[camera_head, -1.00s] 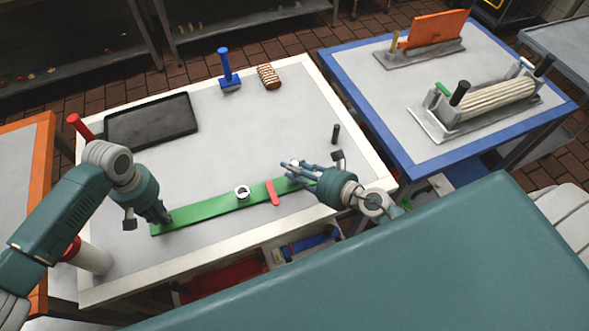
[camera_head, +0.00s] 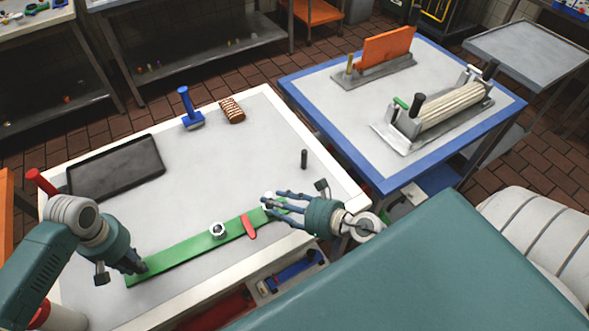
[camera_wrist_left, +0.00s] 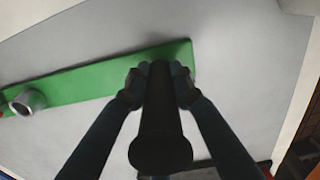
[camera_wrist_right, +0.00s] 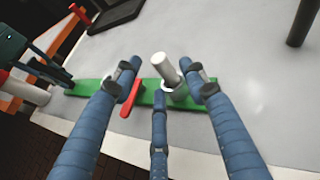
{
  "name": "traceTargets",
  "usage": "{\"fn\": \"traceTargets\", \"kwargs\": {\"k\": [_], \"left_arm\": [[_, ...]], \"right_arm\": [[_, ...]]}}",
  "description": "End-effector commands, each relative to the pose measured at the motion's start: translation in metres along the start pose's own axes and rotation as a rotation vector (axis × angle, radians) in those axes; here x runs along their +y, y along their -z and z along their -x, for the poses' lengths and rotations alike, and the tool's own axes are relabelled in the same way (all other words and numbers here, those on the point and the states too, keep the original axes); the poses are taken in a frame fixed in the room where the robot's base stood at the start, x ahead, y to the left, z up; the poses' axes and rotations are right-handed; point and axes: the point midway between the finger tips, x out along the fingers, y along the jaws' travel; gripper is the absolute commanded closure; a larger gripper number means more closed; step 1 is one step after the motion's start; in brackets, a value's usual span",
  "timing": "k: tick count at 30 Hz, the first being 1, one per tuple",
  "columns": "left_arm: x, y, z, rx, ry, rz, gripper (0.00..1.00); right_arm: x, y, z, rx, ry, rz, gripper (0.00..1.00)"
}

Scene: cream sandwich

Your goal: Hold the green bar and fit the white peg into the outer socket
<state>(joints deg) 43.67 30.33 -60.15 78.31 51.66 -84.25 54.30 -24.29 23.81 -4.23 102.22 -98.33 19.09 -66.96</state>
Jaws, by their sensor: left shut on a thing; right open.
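The green bar (camera_head: 185,248) lies flat on the white-topped table. My left gripper (camera_head: 138,268) is shut on its left end; the left wrist view shows the fingers (camera_wrist_left: 158,75) at the bar (camera_wrist_left: 85,78). My right gripper (camera_head: 272,203) is open around the bar's right end. In the right wrist view the white peg (camera_wrist_right: 165,68) stands, leaning a little, at a pale ring-like outer socket (camera_wrist_right: 176,92), between the open fingers (camera_wrist_right: 165,75). How deep it sits cannot be told. Another white ring socket (camera_head: 217,230) is mid-bar, beside a red piece (camera_head: 249,227).
A black tray (camera_head: 115,168), a blue-handled tool (camera_head: 190,108), a brown striped pastry (camera_head: 231,110) and a dark upright stub (camera_head: 304,159) stand on the table. A blue-edged table (camera_head: 360,150) with a roller device (camera_head: 445,112) is at the right. The table's middle is clear.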

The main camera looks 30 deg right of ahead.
Motion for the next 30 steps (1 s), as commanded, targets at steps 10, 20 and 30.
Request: {"fn": "traceTargets", "kwargs": {"k": [10, 20, 30], "left_arm": [[-0.001, 0.001, 0.0, 0.001, 0.001, 0.001, 1.0], [-0.001, 0.0, 0.0, 0.001, 0.001, 0.0, 1.0], [0.0, 0.0, 0.0, 0.001, 0.001, 0.0, 0.59]], "right_arm": [[0.001, 0.0, 0.068, 0.001, 0.0, -0.002, 0.57], [0.0, -0.001, 0.083, -0.002, -0.001, 0.0, 0.57], [0.0, -0.001, 0.083, -0.002, -0.001, 0.0, 0.57]]}}
